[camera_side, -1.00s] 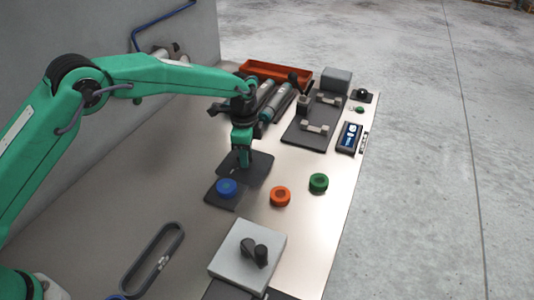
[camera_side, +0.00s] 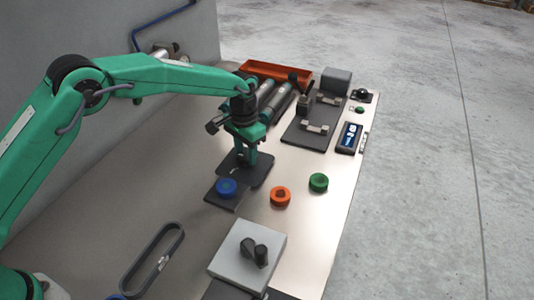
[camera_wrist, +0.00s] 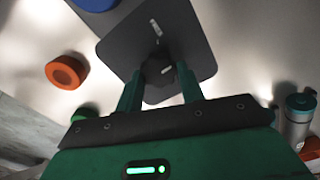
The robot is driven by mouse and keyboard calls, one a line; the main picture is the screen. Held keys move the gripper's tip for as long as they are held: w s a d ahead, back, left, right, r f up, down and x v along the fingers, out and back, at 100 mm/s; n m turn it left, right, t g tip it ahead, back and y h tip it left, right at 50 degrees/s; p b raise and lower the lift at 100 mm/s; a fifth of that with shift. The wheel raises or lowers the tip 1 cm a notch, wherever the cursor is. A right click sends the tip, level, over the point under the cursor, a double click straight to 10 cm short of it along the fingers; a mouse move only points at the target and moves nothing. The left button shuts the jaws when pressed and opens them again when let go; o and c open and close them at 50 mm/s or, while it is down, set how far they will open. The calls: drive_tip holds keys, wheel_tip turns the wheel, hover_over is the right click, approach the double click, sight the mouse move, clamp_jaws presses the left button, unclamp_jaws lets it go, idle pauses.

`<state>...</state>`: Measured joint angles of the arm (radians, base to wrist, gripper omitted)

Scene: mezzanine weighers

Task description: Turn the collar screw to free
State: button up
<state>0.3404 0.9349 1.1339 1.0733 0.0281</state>
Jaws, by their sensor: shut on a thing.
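The collar screw (camera_wrist: 158,90) shows in the wrist view as a dark round knob with a small pale mark, standing on a dark rounded plate (camera_wrist: 190,40). My gripper (camera_wrist: 160,92) has one green finger on each side of the knob and is shut on it. In the side view my gripper (camera_side: 246,163) points straight down onto the dark plate (camera_side: 262,172), and its fingers hide most of the knob. A small pale marking (camera_wrist: 156,27) lies on the plate beyond the knob; I cannot read it.
A grey box (camera_side: 232,262) with a black knob is nearer. The bench right of the rings is narrow.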

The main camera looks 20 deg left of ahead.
sight(244, 155)
drive_tip(key=n, duration=0.5)
drive_tip(key=shift+a+n, duration=0.1)
drive_tip(key=shift+n, duration=0.2)
drive_tip(key=n, duration=0.5)
drive_tip(key=shift+a+n, duration=0.1)
drive_tip(key=shift+n, duration=0.2)
drive_tip(key=o, duration=1)
drive_tip(key=shift+r, duration=3.9)
drive_tip(key=shift+r, duration=0.15)
